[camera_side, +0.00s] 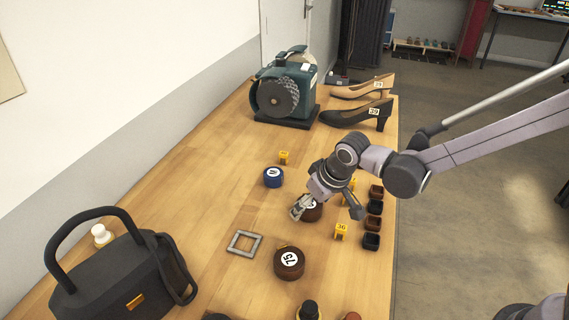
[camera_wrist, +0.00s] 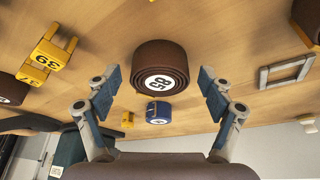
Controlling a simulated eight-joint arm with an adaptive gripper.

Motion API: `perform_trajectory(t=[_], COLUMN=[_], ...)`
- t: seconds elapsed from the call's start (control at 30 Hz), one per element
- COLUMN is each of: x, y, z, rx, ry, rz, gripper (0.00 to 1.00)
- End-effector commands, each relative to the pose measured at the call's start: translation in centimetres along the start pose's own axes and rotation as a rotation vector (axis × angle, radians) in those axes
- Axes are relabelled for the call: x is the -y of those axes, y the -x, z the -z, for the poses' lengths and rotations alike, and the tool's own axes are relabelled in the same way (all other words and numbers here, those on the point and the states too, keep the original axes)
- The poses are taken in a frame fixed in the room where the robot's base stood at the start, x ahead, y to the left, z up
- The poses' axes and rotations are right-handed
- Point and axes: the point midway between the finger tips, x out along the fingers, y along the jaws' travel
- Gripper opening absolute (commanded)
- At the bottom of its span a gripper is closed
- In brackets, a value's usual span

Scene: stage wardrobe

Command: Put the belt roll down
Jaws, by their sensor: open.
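A brown belt roll with a white label reading 85 (camera_wrist: 160,62) sits on the wooden table (camera_side: 215,190). In the side view the same roll (camera_side: 313,213) is partly hidden by my gripper. My gripper (camera_wrist: 160,82) is open, with one finger on each side of this roll. In the wrist view a gap shows between the roll and each finger, and nothing is gripped. In the side view my gripper (camera_side: 326,207) is low over the table at the roll. Whether a finger lightly touches the roll cannot be told there.
A grey square frame (camera_side: 231,248) lies left of a brown roll labelled 75 (camera_side: 289,263). A blue roll (camera_side: 273,177) and yellow number markers (camera_side: 341,231) stand nearby. Small dark boxes (camera_side: 371,241) line the right edge.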

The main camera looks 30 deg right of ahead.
Motion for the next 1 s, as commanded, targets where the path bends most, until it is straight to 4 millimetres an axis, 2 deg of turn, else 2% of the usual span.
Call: perform_trajectory(t=[0.17,0.7,1.0], x=[0.0,0.0,-0.4], y=[1.9,10.1,12.2], z=[0.0,-0.1,-0.3], rx=[0.0,0.0,-0.004], ry=[0.0,0.001,-0.004], rz=[0.0,0.0,-0.001], gripper=[0.81,0.81,0.81])
